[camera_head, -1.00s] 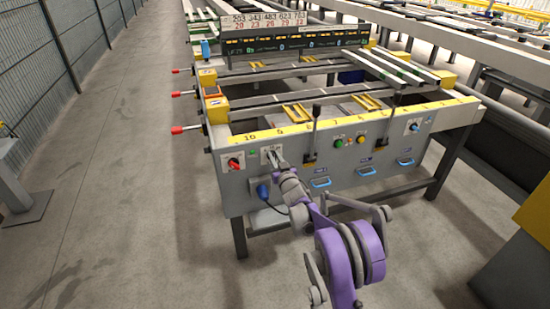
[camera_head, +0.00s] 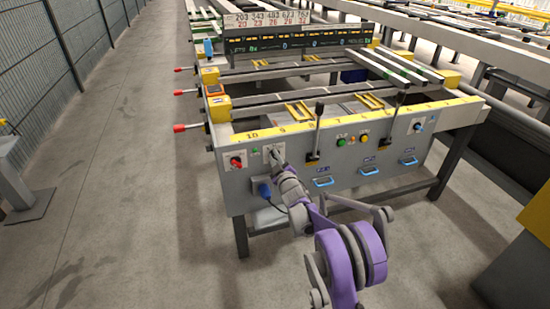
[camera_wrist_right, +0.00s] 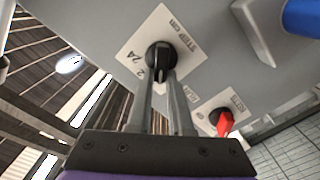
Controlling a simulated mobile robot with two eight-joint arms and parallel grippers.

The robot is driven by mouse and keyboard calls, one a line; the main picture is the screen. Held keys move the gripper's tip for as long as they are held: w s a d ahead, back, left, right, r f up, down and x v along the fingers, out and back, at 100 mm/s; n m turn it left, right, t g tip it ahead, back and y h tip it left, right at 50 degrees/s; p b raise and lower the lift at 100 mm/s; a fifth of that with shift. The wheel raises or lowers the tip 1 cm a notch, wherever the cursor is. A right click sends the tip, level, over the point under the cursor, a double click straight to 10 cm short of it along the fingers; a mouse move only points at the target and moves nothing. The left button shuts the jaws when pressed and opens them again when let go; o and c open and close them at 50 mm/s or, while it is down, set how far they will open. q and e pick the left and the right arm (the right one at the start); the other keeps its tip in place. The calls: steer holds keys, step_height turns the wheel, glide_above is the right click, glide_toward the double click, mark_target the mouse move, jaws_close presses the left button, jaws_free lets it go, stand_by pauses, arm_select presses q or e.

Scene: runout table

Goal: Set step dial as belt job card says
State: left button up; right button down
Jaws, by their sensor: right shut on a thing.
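The step dial (camera_wrist_right: 160,56) is a black knob on a white plate lettered "STEP" in the right wrist view, with a "2" and other marks beside it. Its setting is not clear to me. My right gripper (camera_wrist_right: 163,73) is shut on the dial, a finger at each side. In the head view the right gripper (camera_head: 273,157) is at the white dial plate (camera_head: 267,149) on the left of the grey front panel (camera_head: 335,160), and hides much of it. I cannot single out the belt job card. My left gripper is not in view.
A red switch (camera_head: 236,162) sits left of the dial, with a blue plug (camera_head: 264,190) below. Two upright black levers (camera_head: 317,130) and green and yellow buttons (camera_head: 341,141) are to the right. A numbered board (camera_head: 268,18) stands at the back.

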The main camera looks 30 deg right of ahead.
steer(key=shift+a+n, duration=0.1)
steer(key=shift+n, duration=0.5)
steer(key=c, duration=0.8)
jaws_free()
steer(key=p+v, duration=0.1)
steer(key=v, duration=1)
steer(key=shift+f, duration=0.1)
